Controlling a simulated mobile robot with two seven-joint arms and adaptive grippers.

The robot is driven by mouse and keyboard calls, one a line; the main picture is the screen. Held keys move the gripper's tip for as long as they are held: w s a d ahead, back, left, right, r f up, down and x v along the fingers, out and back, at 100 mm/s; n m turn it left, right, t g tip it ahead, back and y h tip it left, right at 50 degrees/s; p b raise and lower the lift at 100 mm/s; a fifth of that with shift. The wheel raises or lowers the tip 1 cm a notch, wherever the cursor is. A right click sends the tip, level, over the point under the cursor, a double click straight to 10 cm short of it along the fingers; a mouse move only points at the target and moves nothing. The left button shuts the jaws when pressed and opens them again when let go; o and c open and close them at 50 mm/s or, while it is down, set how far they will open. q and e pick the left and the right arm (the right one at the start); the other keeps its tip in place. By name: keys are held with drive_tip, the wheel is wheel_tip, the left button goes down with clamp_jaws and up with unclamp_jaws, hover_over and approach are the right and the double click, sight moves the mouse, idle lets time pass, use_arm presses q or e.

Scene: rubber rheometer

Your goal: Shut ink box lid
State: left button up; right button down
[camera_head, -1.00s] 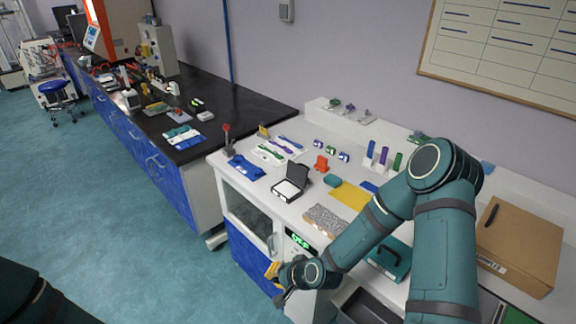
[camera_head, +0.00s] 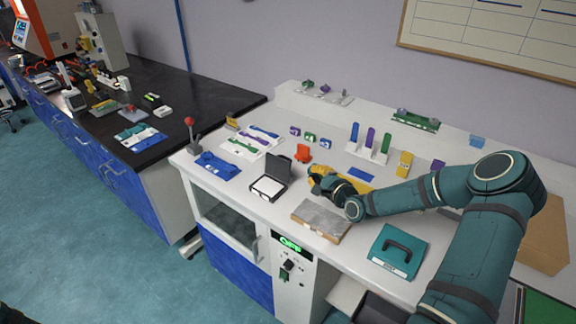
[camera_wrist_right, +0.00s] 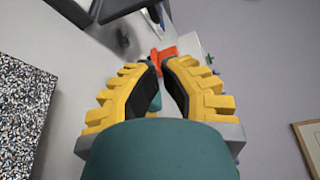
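The ink box (camera_head: 268,188) is a small black box with a pale pad inside, on the white counter. Its black lid (camera_head: 281,170) stands open, tilted up at the back. Dark parts of the box show at the top left edge of the right wrist view (camera_wrist_right: 115,8). My right gripper (camera_head: 314,176), with yellow fingers, is just right of the box and apart from it. In the right wrist view its fingers (camera_wrist_right: 160,65) have a narrow gap between their tips. A teal thing (camera_wrist_right: 156,102) shows through the gap; it does not look gripped. My left gripper is out of view.
An orange piece (camera_head: 303,153) stands behind my right gripper. A grey speckled slab (camera_head: 321,217) lies in front of it. A teal case (camera_head: 397,251) is at the right. Blue pieces (camera_head: 216,165) lie left of the box.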

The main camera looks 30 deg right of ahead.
sight(282, 165)
drive_tip(key=shift+w+f, duration=0.65)
drive_tip(key=shift+w+r+b, duration=0.1)
drive_tip(key=shift+w+b, duration=0.25)
drive_tip(key=shift+w, duration=0.25)
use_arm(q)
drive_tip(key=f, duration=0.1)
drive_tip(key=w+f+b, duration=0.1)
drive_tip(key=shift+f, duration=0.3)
use_arm(e)
drive_tip(key=w, duration=0.5)
drive_tip(key=w+f, duration=0.1)
drive_tip(key=w, duration=0.2)
drive_tip(key=shift+w+a, duration=0.15)
drive_tip(key=shift+a, duration=0.1)
